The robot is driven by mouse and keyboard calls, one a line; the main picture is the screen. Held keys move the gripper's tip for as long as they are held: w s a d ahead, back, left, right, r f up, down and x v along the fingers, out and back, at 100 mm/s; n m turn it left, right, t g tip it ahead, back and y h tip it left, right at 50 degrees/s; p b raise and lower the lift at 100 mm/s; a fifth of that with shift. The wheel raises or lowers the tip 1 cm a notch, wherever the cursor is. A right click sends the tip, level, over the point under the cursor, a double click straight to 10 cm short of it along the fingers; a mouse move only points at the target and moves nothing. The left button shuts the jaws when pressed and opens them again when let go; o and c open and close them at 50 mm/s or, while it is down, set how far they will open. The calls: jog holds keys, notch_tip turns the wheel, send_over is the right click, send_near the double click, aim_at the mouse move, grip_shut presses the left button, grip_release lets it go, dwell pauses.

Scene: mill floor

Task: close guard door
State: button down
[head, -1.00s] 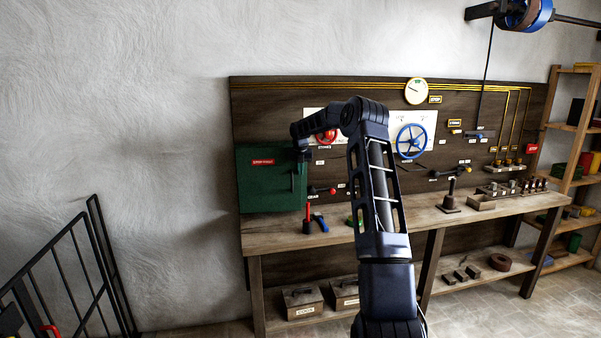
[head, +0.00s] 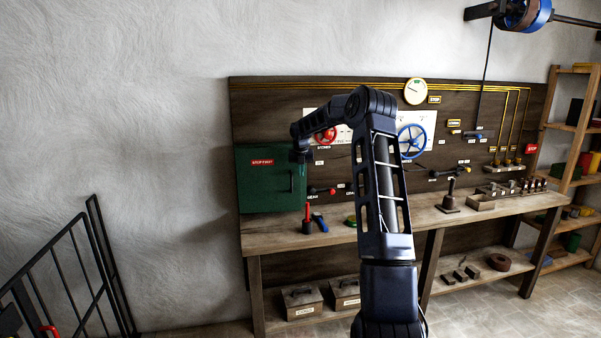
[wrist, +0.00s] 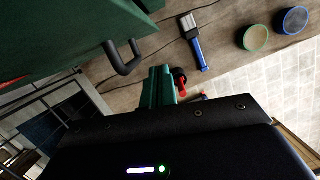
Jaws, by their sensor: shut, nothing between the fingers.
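The guard door (head: 262,192) is a green panel with a red "STOP FIRST" label and a dark upright handle (head: 290,180) near its right edge. It is at the left end of the wall board, above the bench. I cannot tell how far it stands open. In the wrist view the green door (wrist: 50,45) fills the upper left, and its black handle (wrist: 124,60) sticks out. My gripper (wrist: 158,86) is shut and empty, its fingertips below and right of the handle, apart from it in the picture. In the head view my wrist is by the door's upper right corner.
A bench (head: 340,232) below holds a blue-handled brush (head: 320,223), a red-handled tool (head: 307,218) and round tins. A black railing (head: 75,270) stands at lower left. Bare wall lies left of the door.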

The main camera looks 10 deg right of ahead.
jog(key=v, duration=0.9)
jog(key=n+t, duration=0.1)
jog(key=t, duration=0.5)
send_near(298, 178)
jog(key=shift+w+a+f, duration=0.1)
jog(key=shift+w+f, duration=0.55)
jog(key=shift+f, duration=0.7)
jog(key=shift+w+f, duration=0.7)
jog(key=shift+f, duration=0.65)
jog(key=shift+w+f, duration=0.65)
jog(key=shift+f, duration=0.7)
jog(key=shift+w+d, duration=0.15)
jog(key=shift+w, duration=0.8)
jog(key=shift+w+d, duration=0.2)
jog(key=shift+w, duration=0.7)
jog(key=shift+w+r, duration=0.2)
jog(key=shift+r, duration=0.1)
